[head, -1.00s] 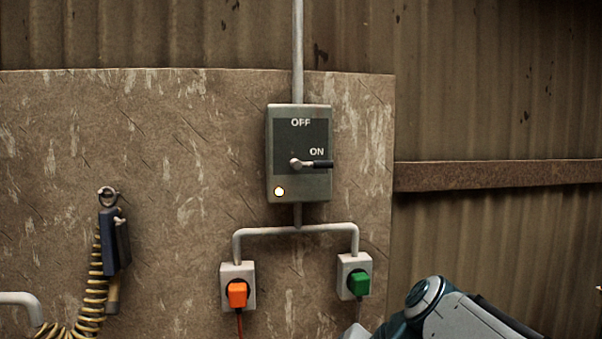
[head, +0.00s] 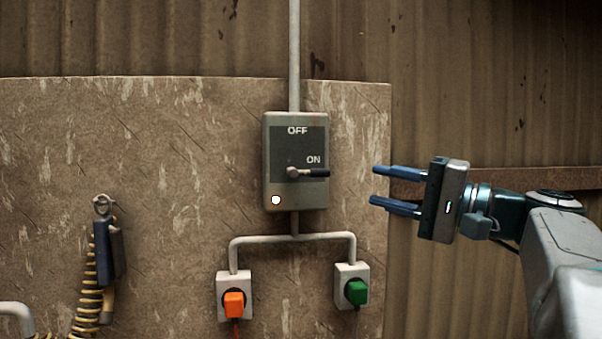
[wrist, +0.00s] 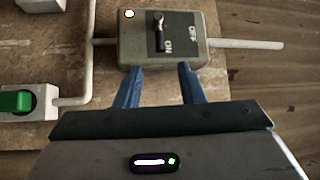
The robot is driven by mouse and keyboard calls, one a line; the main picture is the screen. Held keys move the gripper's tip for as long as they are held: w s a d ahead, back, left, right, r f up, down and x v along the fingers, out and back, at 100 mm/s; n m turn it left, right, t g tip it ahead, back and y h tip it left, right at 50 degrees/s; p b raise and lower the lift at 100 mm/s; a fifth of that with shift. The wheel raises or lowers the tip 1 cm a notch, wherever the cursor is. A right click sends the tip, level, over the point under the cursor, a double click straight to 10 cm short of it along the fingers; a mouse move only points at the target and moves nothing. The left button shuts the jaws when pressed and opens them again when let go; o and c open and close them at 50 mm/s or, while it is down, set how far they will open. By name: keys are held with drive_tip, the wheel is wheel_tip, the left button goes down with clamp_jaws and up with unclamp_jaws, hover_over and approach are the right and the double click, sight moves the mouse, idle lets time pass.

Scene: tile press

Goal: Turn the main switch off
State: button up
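The main switch (head: 297,192) is a grey-green box on the wall board, with a dark plate marked OFF above and ON at the right. Its lever (head: 311,173) has a black handle that points right, at ON. A lamp (head: 276,200) at its lower left glows white. My gripper (head: 378,187) is to the right of the box, its blue fingers apart and pointing left, with nothing between them. In the wrist view the lever (wrist: 160,34) lies ahead of the open fingers (wrist: 160,72), apart from them.
An orange plug (head: 234,304) and a green plug (head: 356,292) sit in sockets below the switch, joined by a grey conduit (head: 290,239). A dark blue handset-like device (head: 106,250) with a coiled yellow cable hangs at the left. The wall around the switch is clear.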

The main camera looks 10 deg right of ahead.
sight(326, 173)
drive_tip(key=p+x, duration=0.2)
drive_tip(key=x, duration=0.8)
drive_tip(key=shift+w+a+r, duration=0.1)
drive_tip(key=shift+w+a, duration=0.1)
clamp_jaws()
